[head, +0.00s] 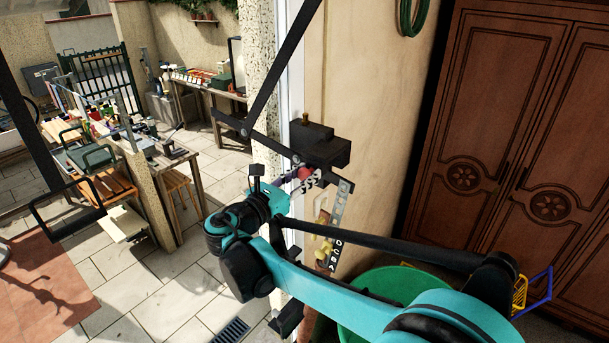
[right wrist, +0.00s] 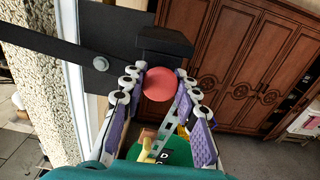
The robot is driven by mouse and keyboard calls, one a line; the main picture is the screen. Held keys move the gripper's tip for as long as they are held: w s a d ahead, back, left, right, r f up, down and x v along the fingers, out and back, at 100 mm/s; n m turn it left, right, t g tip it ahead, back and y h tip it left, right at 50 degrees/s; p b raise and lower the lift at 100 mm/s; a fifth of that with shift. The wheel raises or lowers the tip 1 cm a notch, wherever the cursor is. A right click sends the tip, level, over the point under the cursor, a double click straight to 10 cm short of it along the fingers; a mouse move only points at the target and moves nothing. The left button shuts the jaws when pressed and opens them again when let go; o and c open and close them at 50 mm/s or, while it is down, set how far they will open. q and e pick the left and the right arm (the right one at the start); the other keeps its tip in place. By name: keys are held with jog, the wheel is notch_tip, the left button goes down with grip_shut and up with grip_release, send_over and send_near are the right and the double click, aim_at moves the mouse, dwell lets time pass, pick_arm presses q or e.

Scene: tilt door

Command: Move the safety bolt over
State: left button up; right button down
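The safety bolt appears to be the black box-shaped block (head: 318,146) on the door frame, with a round red knob (head: 305,173) below it. The block (right wrist: 165,42) and the knob (right wrist: 158,84) also show in the right wrist view. My right gripper (head: 306,178) has its fingers on either side of the knob. A dark flat bar (right wrist: 62,50) runs left from beside the block. My left gripper is not in view.
The door's dark arm (head: 284,62) slants down to a pivot left of the block. A metal strip and yellow fitting (head: 322,250) sit below the knob. A green tub (head: 385,290) stands under my right arm. A wooden cabinet (head: 540,130) is at right.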

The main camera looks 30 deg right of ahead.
dwell(0.3)
jog(key=v, duration=0.4)
jog(key=shift+d+f, duration=0.1)
jog(key=c, duration=1.1)
grip_release()
jog(key=shift+a, duration=0.25)
jog(key=shift+s+a, duration=0.15)
jog(key=shift+a, duration=0.15)
jog(key=v, duration=1.1)
jog(key=shift+s+a, duration=0.15)
jog(key=shift+a, duration=0.05)
